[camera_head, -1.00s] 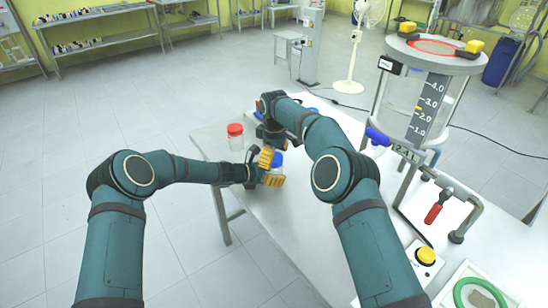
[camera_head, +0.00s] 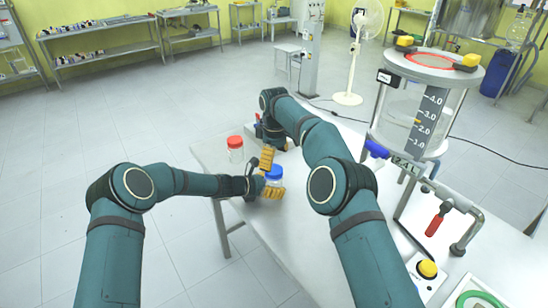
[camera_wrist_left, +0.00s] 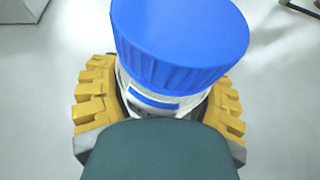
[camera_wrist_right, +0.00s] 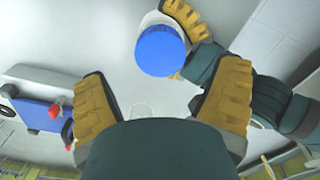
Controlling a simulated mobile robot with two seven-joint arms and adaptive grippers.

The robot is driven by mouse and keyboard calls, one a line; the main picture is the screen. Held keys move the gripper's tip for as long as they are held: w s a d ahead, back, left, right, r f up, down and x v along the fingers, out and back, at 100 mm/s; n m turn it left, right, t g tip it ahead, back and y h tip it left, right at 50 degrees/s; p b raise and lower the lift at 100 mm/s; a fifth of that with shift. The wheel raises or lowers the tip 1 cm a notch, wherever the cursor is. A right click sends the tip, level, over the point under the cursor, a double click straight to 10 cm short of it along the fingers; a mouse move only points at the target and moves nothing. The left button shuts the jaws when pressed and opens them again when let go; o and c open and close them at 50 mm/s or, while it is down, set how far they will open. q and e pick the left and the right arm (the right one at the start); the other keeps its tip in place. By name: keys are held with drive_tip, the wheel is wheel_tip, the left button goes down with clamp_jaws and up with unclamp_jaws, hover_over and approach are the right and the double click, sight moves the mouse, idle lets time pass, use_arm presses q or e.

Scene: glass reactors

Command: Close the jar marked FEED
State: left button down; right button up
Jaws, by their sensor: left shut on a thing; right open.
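A clear jar with a blue lid (camera_head: 274,173) is at the near left end of the white table. My left gripper (camera_head: 270,177) is shut around the jar's body, one finger on each side. In the left wrist view the blue lid (camera_wrist_left: 180,40) sits on top of the jar, above a blue-and-white label (camera_wrist_left: 152,102) whose words I cannot read. How tightly the lid is on, I cannot tell. My right gripper (camera_wrist_right: 165,75) is open and empty. In its view the blue lid (camera_wrist_right: 160,50) lies beyond the fingertips, apart from them.
A red-lidded jar (camera_head: 235,148) stands on the table just behind and left of the blue-lidded one. A large glass reactor (camera_head: 415,105) on a frame stands at the right. A yellow button (camera_head: 428,268) and a red-handled valve (camera_head: 438,220) are nearer on the right. The floor left is clear.

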sight(274, 169)
drive_tip(key=shift+d+r+n, duration=0.1)
drive_tip(key=shift+r+n, duration=1.6)
drive_tip(key=shift+n, duration=0.1)
drive_tip(key=shift+f, duration=0.1)
drive_tip(key=shift+f, duration=3.95)
drive_tip(key=c, duration=1.3)
drive_tip(key=shift+m, duration=1.7)
